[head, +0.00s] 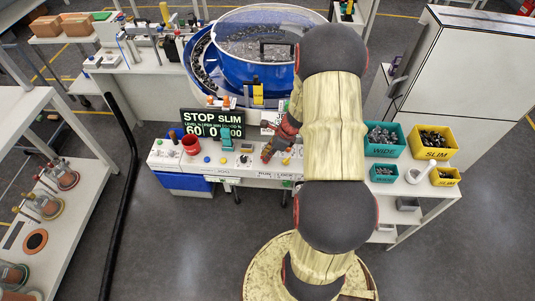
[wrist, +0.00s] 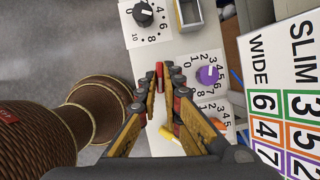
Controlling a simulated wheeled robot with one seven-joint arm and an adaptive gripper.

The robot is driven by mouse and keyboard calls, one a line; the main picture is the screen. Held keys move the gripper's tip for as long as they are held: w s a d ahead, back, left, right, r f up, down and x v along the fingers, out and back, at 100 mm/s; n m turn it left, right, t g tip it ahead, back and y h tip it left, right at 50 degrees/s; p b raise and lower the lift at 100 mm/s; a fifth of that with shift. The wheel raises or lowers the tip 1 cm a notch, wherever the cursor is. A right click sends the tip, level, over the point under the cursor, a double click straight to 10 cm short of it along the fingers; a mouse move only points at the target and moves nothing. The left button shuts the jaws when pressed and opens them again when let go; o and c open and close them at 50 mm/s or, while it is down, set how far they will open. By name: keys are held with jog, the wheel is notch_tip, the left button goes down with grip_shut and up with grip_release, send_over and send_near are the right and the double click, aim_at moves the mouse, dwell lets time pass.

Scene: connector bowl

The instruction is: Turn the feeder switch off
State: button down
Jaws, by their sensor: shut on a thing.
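My gripper (head: 267,155) reaches down to the front control panel (head: 222,172), between a dark knob (head: 243,158) and a yellow part (head: 286,161). In the wrist view my gripper (wrist: 170,82) has its fingers close together, shut on a small part of the panel. That part, which appears to be the feeder switch, is mostly hidden by the fingers, so its position cannot be read. A purple knob (wrist: 208,75) on a numbered dial is just right of the fingertips. A black knob (wrist: 143,14) with a numbered scale is farther up.
The blue bowl feeder (head: 262,65) stands behind the panel. A display (head: 212,123) reads "STOP SLIM". Teal and yellow bins (head: 429,143) of connectors are at the right. In the wrist view, a SLIM/WIDE number sign (wrist: 290,85) is close at right.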

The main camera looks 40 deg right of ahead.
jog(key=n+y+p, duration=0.1)
jog(key=n, duration=0.1)
jog(key=n+g, duration=0.1)
jog(key=n, duration=0.2)
jog(key=shift+w+d+n+y+p, duration=0.2)
jog(key=shift+n+y+p, duration=0.1)
jog(key=shift+y+p, duration=0.1)
jog(key=n+g, duration=0.2)
jog(key=n, duration=0.3)
jog(key=shift+w+p, duration=0.2)
jog(key=shift+p, duration=0.2)
jog(key=shift+g+y, duration=0.3)
jog(key=c, duration=2)
grip_release()
jog(key=shift+o, duration=0.2)
jog(key=v, duration=1.2)
jog(key=shift+n, duration=0.3)
